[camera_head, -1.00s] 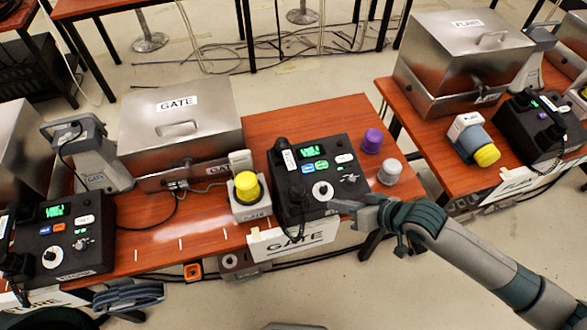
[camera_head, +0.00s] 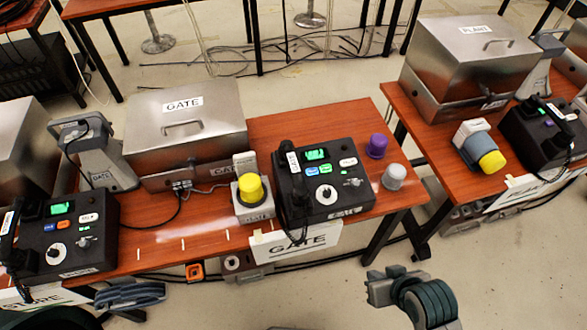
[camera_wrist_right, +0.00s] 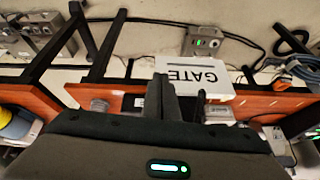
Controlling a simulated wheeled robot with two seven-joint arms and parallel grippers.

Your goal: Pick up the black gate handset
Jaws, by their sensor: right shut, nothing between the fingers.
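The black gate handset (camera_head: 292,178) rests upright along the left side of the black GATE phone unit (camera_head: 330,205). Its coiled cord hangs over the front edge beside the white GATE sign (camera_head: 303,243). My right gripper (camera_head: 374,288) is in front of the table, below and right of the phone, apart from the handset. In the right wrist view its fingers (camera_wrist_right: 160,92) are shut and empty, with the GATE sign (camera_wrist_right: 207,78) beyond, upside down.
A yellow-topped beacon (camera_head: 251,190) stands left of the phone. Purple (camera_head: 377,145) and grey (camera_head: 394,177) knobs stand right of it. A metal GATE case (camera_head: 215,145) is behind left. STORE (camera_head: 68,230) and PLANT (camera_head: 545,135) phones are on either side.

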